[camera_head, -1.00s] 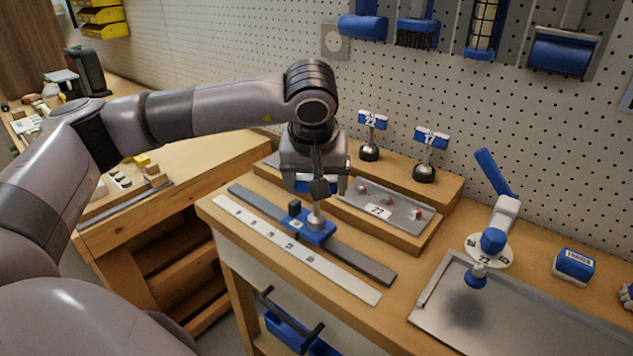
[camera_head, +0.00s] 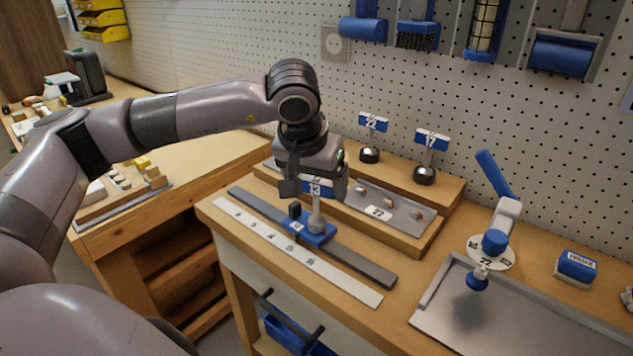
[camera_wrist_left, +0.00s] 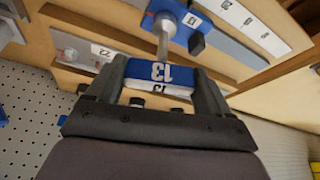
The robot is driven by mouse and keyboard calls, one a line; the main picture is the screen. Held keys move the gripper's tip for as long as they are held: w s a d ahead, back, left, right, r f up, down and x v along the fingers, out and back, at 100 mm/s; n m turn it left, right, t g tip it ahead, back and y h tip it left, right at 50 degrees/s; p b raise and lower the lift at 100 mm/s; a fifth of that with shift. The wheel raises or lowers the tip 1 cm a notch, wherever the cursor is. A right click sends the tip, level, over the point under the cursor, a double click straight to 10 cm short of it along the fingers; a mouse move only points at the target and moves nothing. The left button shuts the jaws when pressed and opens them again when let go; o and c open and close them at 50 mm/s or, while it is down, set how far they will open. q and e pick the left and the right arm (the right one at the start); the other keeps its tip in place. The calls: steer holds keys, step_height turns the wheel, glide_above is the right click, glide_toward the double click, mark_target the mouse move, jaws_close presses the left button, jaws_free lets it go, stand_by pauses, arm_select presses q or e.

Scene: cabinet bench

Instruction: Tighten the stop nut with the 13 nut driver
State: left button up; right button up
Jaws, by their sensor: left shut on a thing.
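The 13 nut driver (camera_head: 314,190) has a blue and white T-shaped handle marked 13 and a metal shaft. My left gripper (camera_head: 316,192) is shut on its handle, which also shows between the fingers in the left wrist view (camera_wrist_left: 160,72). The driver stands upright, its lower end at the blue sliding stop (camera_head: 322,238) on the grey rail (camera_head: 365,263). The stop also shows in the left wrist view (camera_wrist_left: 181,14). The stop nut is hidden under the driver's socket, so I cannot see how it is seated. My right gripper is not in view.
A white numbered scale (camera_head: 275,240) lies along the rail. Nut drivers 22 (camera_head: 372,125) and 17 (camera_head: 431,141) stand on the wooden step behind. A grey plate (camera_head: 405,217) marked 22 is beside the rail. A lever device (camera_head: 495,240) and grey tray (camera_head: 435,318) are at right.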

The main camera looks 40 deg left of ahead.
arm_select(q)
steer(key=shift+m+h, duration=0.4)
steer(key=shift+m, duration=0.6)
steer(key=shift+m+h, duration=0.6)
steer(key=shift+m, duration=0.8)
steer(key=shift+n+b, duration=0.3)
steer(key=shift+n, duration=0.2)
steer(key=shift+r, duration=0.15)
steer(key=shift+r+p, duration=1.6)
steer(key=shift+r, duration=0.55)
steer(key=shift+w+a, duration=0.1)
